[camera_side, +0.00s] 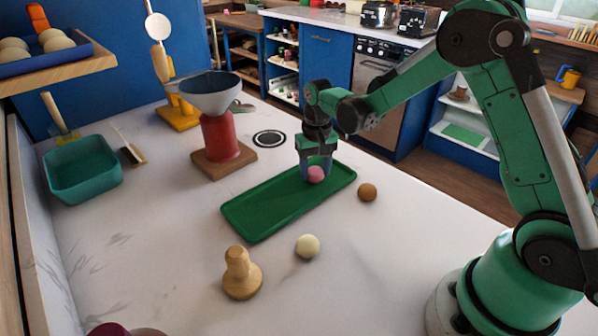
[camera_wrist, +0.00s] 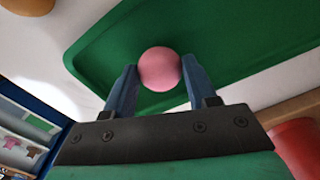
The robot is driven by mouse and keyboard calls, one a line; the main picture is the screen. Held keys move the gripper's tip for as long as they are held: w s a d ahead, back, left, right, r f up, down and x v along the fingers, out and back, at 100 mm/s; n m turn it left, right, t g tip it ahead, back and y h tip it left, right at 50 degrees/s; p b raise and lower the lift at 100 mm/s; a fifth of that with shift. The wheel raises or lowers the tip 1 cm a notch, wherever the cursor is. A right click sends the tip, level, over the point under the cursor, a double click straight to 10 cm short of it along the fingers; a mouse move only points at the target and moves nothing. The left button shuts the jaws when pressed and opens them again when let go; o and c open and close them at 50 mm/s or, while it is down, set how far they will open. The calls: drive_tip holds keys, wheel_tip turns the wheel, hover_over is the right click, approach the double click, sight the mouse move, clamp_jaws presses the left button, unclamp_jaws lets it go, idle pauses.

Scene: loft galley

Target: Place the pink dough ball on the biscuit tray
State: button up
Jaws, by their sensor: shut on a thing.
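The pink dough ball (camera_side: 316,174) is between the fingers of my gripper (camera_side: 316,170), over the far right part of the green biscuit tray (camera_side: 265,212). In the wrist view the pink dough ball (camera_wrist: 159,67) sits between the two blue fingertips of my gripper (camera_wrist: 159,75), with the green tray (camera_wrist: 235,35) behind it. My gripper is shut on the ball. I cannot tell whether the ball touches the tray. The rest of the tray looks empty.
A brown ball (camera_side: 367,192) lies right of the tray and a cream ball (camera_side: 307,246) lies in front of it. A wooden stamp (camera_side: 241,274) stands nearer. A red grinder (camera_side: 220,138) on a wooden base stands behind the tray. A teal bin (camera_side: 82,170) is at left.

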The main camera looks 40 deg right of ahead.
sight(315, 177)
drive_tip(key=o, duration=1.2)
drive_tip(key=shift+o, duration=0.2)
wheel_tip(315, 177, up, 12)
drive_tip(key=f, duration=0.1)
drive_tip(key=s+a+r+n+t, duration=0.1)
drive_tip(key=s+a+n+t, duration=0.3)
drive_tip(key=s, duration=0.7)
drive_tip(key=a+t, duration=0.2)
drive_tip(key=t, duration=0.1)
drive_tip(key=shift+s+a+r+n, duration=0.2)
drive_tip(key=shift+s+r+n, duration=0.1)
drive_tip(key=shift+s+n, duration=0.1)
